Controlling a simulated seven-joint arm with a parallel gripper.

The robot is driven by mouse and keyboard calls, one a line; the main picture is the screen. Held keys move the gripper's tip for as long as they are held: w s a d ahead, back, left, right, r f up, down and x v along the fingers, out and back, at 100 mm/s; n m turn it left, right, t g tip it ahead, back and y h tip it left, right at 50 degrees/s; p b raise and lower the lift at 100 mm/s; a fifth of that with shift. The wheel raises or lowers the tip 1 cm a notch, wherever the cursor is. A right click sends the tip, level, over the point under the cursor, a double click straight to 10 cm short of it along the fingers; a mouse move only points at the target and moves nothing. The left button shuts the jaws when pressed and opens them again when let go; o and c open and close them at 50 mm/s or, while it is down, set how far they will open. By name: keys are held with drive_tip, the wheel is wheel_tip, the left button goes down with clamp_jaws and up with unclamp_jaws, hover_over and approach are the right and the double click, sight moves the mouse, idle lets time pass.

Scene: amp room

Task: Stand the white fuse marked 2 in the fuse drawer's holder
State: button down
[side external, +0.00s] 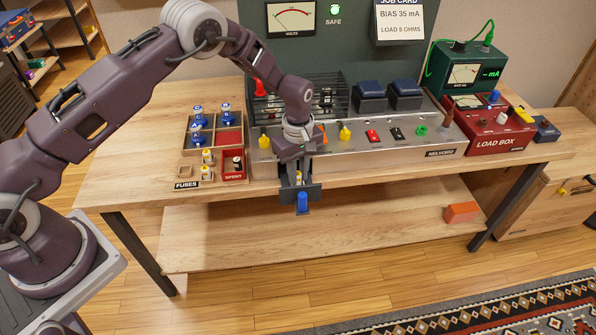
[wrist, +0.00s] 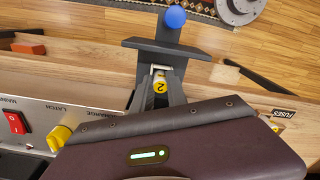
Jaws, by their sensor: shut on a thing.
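The white fuse marked 2 (wrist: 160,86), with a yellow band, is between my gripper's fingers (wrist: 160,92) in the wrist view. My gripper is shut on it, pointing down over the fuse drawer (wrist: 178,50). The drawer is pulled out from the amp front, with a round blue knob on its end; it also shows in the side view (side external: 313,193). A pale metal holder (wrist: 160,68) shows right beside the fuse. In the side view a bit of the fuse (side external: 298,177) shows above the drawer. I cannot tell whether its lower end is seated in the holder.
A fuse tray (side external: 187,184) with white fuses and a red spent tray (side external: 234,175) stand left of the drawer. Blue-topped tubes (side external: 198,120) stand in a wooden box behind. The amp panel (side external: 380,145) with yellow knobs and switches lies close right. The red load box (side external: 495,143) is farther right.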

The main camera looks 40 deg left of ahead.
drive_tip(key=shift+f, duration=0.15)
drive_tip(key=c, duration=1.2)
unclamp_jaws()
drive_tip(key=shift+c, duration=0.2)
wheel_tip(320, 180, up, 7)
